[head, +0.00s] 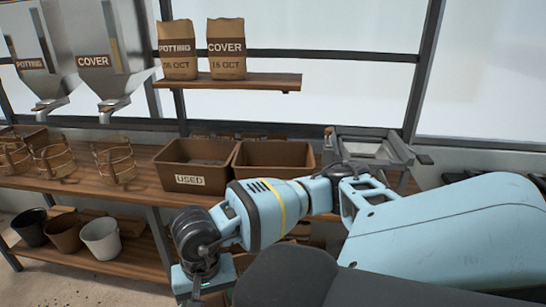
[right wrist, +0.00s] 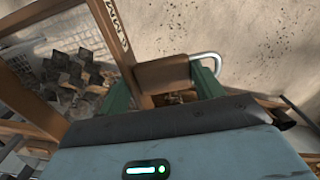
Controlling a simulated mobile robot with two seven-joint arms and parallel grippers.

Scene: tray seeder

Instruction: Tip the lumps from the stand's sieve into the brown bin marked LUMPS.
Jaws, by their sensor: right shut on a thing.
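In the right wrist view, my right gripper (right wrist: 162,80) has its green fingers shut on the brown handle (right wrist: 165,72) of a wooden-framed sieve (right wrist: 108,30). The frame is marked "MM" and the sieve looks tilted. Its grey mesh shows at the left, with several dark lumps (right wrist: 72,75) against it. In the head view my right arm reaches across to the lower left, and its fingers are out of sight. A brown bin (head: 275,155) stands right of the bin marked USED; no LUMPS label is readable. My left gripper is not in view.
The brown bin marked USED (head: 215,184) holds dark matter on the bench. A grey stand (head: 370,148) is at the right, behind my arm.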

